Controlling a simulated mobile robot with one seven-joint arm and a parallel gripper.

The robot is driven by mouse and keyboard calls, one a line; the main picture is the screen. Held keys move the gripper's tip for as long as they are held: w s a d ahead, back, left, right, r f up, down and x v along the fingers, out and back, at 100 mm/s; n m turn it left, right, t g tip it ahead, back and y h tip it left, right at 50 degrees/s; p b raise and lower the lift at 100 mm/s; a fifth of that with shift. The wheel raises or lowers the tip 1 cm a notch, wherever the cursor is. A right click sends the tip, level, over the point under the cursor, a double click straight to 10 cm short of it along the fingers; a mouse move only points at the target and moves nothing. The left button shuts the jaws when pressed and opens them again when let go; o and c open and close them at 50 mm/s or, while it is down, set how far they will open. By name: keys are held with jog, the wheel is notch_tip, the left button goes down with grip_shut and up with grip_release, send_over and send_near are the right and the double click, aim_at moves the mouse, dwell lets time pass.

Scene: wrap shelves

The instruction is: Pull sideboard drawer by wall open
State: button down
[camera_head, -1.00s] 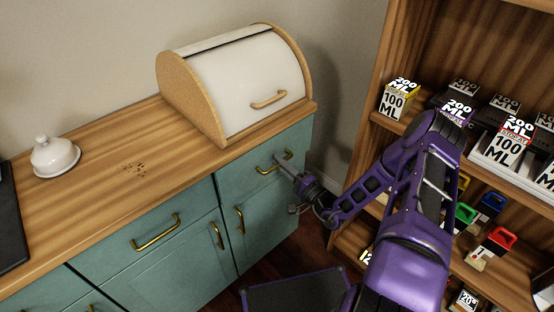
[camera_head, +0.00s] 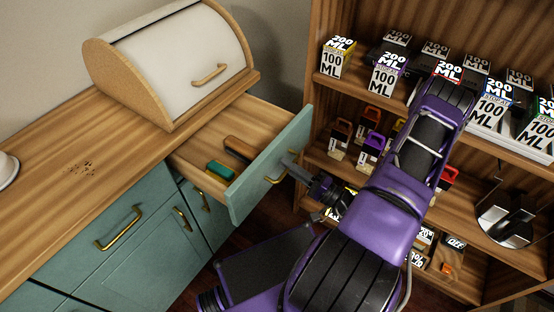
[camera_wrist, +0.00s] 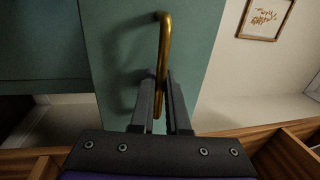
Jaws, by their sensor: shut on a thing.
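The sideboard drawer by the wall stands pulled out, its teal front (camera_head: 262,170) well clear of the cabinet. Inside the drawer lie a green item (camera_head: 220,170) and a long brown item (camera_head: 238,148). My gripper (camera_head: 287,165) is at the outer side of the drawer front, at its brass handle (camera_head: 272,180). In the wrist view the brass handle (camera_wrist: 164,45) runs upright between the two dark fingers of my gripper (camera_wrist: 161,95), which are shut on its lower part. Part of the handle is hidden by the fingers.
A white bread box with wooden sides (camera_head: 185,55) stands on the sideboard top (camera_head: 60,190). Shelves (camera_head: 325,85) with several boxes and coloured-handled items stand close on the right, behind my arm. Dark floor shows below the drawer.

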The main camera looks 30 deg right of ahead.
jog(key=shift+s+d, duration=0.2)
jog(key=shift+s, duration=0.2)
jog(key=c, duration=1.2)
grip_release()
jog(key=v, duration=1.7)
jog(key=shift+s+d+b, duration=0.15)
jog(key=shift+s+b, duration=0.05)
jog(key=shift+b, duration=0.1)
